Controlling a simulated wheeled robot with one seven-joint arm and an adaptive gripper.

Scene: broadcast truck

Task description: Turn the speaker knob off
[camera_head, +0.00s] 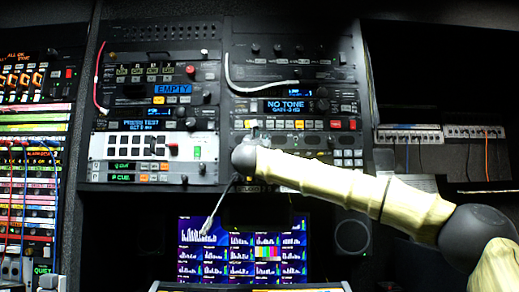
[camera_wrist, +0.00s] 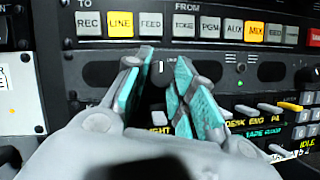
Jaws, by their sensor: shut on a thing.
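In the wrist view, a black round knob (camera_wrist: 158,72) with a short white pointer mark that looks about upright sits on a dark panel. My gripper (camera_wrist: 164,70) reaches up to it with teal-padded fingers, one at each side, and is shut on the knob. The lower part of the knob and any label beneath it are hidden by the fingers. In the head view, my gripper (camera_head: 253,132) is small and dark against the right-hand equipment rack, below the blue "NO TONE" display (camera_head: 287,106). My wrist hides the knob there.
A row of lit buttons (camera_wrist: 150,24) runs just above the knob. In the head view, a monitor (camera_head: 243,250) stands below, with a gooseneck microphone (camera_head: 215,211) in front. Cables hang at left.

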